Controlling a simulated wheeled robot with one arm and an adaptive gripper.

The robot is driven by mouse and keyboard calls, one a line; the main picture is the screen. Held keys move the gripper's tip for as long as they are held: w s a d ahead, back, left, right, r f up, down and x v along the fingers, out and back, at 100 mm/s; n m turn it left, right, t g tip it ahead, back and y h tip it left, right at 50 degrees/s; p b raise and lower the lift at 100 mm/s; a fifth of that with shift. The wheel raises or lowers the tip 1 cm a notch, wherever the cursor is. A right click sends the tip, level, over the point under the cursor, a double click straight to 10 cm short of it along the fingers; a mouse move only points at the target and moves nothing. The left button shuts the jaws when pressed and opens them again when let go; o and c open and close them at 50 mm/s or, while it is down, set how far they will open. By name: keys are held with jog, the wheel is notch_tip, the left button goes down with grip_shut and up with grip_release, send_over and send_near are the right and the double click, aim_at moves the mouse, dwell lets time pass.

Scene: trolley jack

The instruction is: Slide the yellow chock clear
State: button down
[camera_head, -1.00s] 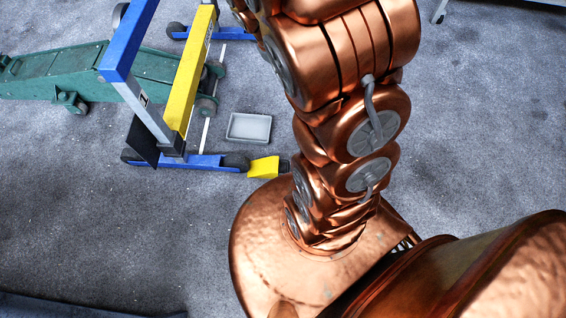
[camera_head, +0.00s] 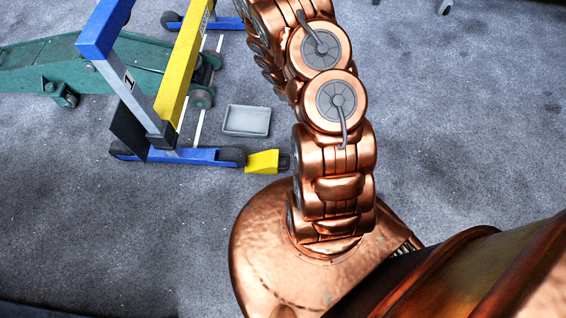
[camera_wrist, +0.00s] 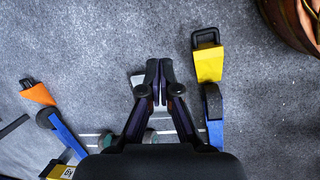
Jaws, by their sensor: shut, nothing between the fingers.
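The yellow chock (camera_head: 263,161) lies on the floor at the end of the blue foot (camera_head: 190,156) of the wheeled stand, close against its dark wheel. In the wrist view the chock (camera_wrist: 208,64) is right of my gripper (camera_wrist: 159,65), with its black loop handle (camera_wrist: 206,37) pointing away from the wheel. My gripper is shut and empty, its fingertips together, apart from the chock. The head view does not show my gripper. An orange chock (camera_wrist: 38,93) sits by the other blue foot (camera_wrist: 68,135), at the left of the wrist view.
A shallow grey tray (camera_head: 246,121) lies on the floor beyond the chock. The stand's yellow beam (camera_head: 180,70) and a green trolley jack (camera_head: 40,68) stand to the left. Bare grey floor is open in front and to the right.

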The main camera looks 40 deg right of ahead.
aim_at(267, 162)
jog(key=shift+s+a+f+n+t+y+b, duration=0.3)
jog(key=shift+a+f+b, duration=1.3)
jog(key=shift+f, duration=4)
jog(key=shift+s+a+f+n+g+y+b, duration=0.1)
jog(key=shift+s+a+f+n+y+b, duration=0.55)
jog(key=shift+f+b, duration=3.25)
jog(key=shift+s+a+f+n+t+y+b, duration=0.4)
jog(key=shift+a+f, duration=0.95)
jog(key=shift+f, duration=5.9)
